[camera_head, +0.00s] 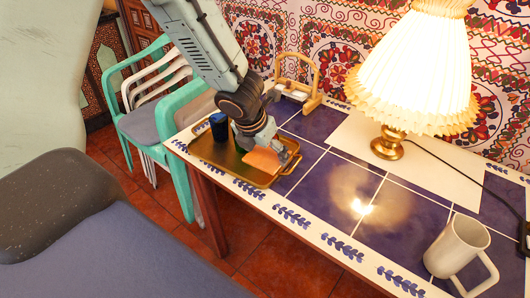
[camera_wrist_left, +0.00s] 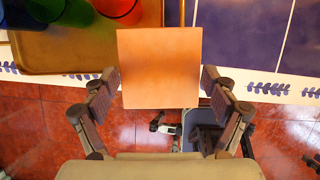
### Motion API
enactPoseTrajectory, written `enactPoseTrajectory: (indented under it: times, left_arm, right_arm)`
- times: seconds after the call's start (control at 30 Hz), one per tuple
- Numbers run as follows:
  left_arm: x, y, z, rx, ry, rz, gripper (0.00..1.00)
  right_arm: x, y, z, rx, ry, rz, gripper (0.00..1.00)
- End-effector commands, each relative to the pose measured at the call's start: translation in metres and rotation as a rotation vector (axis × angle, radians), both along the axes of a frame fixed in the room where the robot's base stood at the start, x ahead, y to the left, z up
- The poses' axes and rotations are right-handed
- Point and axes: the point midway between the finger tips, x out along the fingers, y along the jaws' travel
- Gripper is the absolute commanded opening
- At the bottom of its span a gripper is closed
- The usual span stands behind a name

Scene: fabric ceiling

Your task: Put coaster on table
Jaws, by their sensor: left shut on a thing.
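The coaster is a flat, square, tan-orange piece (camera_head: 262,161). In the head view it shows at my left gripper (camera_head: 280,154), over the right part of a brown tray (camera_head: 203,153). In the left wrist view the coaster (camera_wrist_left: 160,68) sits between the two fingers of my left gripper (camera_wrist_left: 160,80), which is shut on it. The coaster looks held above the tray and table edge; its exact height is hard to tell. The table (camera_head: 345,185) has blue tiles and a white patterned border. My right gripper is not in view.
A blue cup (camera_head: 219,127) stands on the tray; green (camera_wrist_left: 75,12) and red (camera_wrist_left: 122,8) cups show in the wrist view. A lit lamp (camera_head: 390,143), a white mug (camera_head: 458,248) and a wooden holder (camera_head: 312,98) stand on the table. The table's middle is clear.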

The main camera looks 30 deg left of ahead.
Motion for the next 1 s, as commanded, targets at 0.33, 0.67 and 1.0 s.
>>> enactPoseTrajectory:
  times: [0.33,0.67,1.0]
  left_arm:
    - [-0.001,0.006,0.001,0.005,0.001,0.192,0.45]
    - [-0.014,0.019,-0.011,0.004,-0.003,0.86,0.45]
    - [-0.041,0.008,-0.024,0.003,-0.004,1.537,0.45]
  right_arm:
    - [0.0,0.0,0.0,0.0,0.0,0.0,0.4]
    - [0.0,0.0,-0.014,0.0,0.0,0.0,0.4]
    - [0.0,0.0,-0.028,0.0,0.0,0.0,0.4]
